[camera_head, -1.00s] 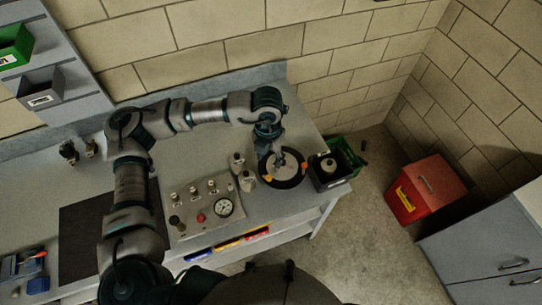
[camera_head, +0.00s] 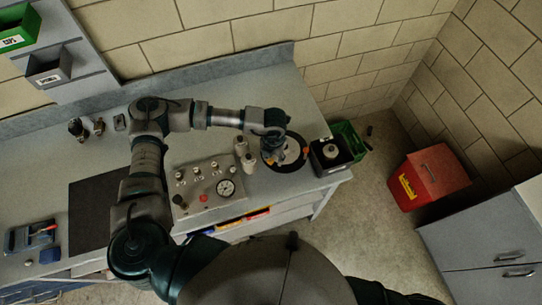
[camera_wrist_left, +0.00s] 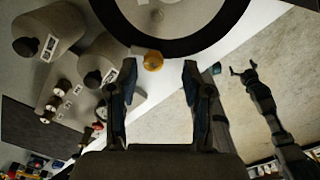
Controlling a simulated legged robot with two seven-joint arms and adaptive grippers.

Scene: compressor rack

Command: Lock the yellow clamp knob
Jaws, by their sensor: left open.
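The yellow clamp knob (camera_wrist_left: 153,60) shows in the left wrist view as a small round yellow piece at the edge of a black ring (camera_wrist_left: 190,42). The ring lies on the bench's right part and shows in the head view (camera_head: 289,166). My left gripper (camera_wrist_left: 160,68) is open and empty, its fingertips on either side of the knob in the picture. I cannot tell whether they touch it. In the head view, my left gripper (camera_head: 279,156) hangs over the ring and hides part of it. My right gripper (camera_wrist_left: 245,70) shows small in the left wrist view, fingers apart.
Two pale cylinders (camera_head: 244,155) stand close left of the ring, and a panel with valves and a gauge (camera_head: 208,186) lies beyond them. A black box (camera_head: 330,157) stands close right. A red bin (camera_head: 428,178) is on the floor.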

